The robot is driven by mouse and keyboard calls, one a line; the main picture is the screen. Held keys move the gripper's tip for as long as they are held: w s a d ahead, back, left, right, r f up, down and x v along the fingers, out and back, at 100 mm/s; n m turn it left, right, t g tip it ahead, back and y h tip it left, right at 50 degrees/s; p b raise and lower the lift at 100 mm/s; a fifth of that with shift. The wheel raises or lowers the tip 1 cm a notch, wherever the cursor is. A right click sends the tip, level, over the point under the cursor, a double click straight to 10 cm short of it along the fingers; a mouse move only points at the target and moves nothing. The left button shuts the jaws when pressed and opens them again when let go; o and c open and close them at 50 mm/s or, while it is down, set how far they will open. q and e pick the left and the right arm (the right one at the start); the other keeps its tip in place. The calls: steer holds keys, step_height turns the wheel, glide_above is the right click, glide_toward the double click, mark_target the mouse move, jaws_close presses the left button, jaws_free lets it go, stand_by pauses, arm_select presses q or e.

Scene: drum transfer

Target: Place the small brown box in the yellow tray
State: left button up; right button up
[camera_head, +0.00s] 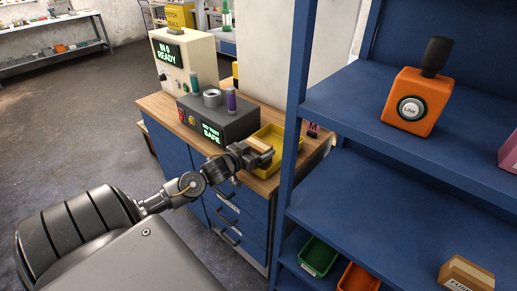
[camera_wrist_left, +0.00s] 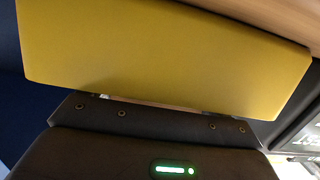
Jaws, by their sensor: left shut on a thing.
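The yellow tray (camera_head: 270,135) sits on the wooden top of the blue cabinet, at its right end. My left gripper (camera_head: 260,152) reaches over the tray's near left side and is shut on the small brown box (camera_head: 258,144). The box is over or inside the tray; I cannot tell whether it touches the floor of the tray. In the left wrist view the tray's outer wall (camera_wrist_left: 165,55) fills the top, close to my gripper's dark body. The fingers are mostly hidden there. My right gripper is not in view.
A grey console (camera_head: 218,119) with a green-lit display stands left of the tray, close to my arm. A blue shelf (camera_head: 345,108) rises to the right, with an orange device (camera_head: 417,101) on it. Another brown box (camera_head: 466,273) and green and orange bins are lower down.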

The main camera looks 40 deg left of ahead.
arm_select(q)
steer(key=o, duration=1.1)
steer(key=shift+f, duration=0.1)
steer(key=shift+c, duration=0.2)
steer(key=shift+s, duration=0.45)
steer(key=s+r+b, duration=0.1)
steer(key=s+r, duration=0.1)
steer(key=s, duration=0.9)
steer(key=shift+d, duration=0.1)
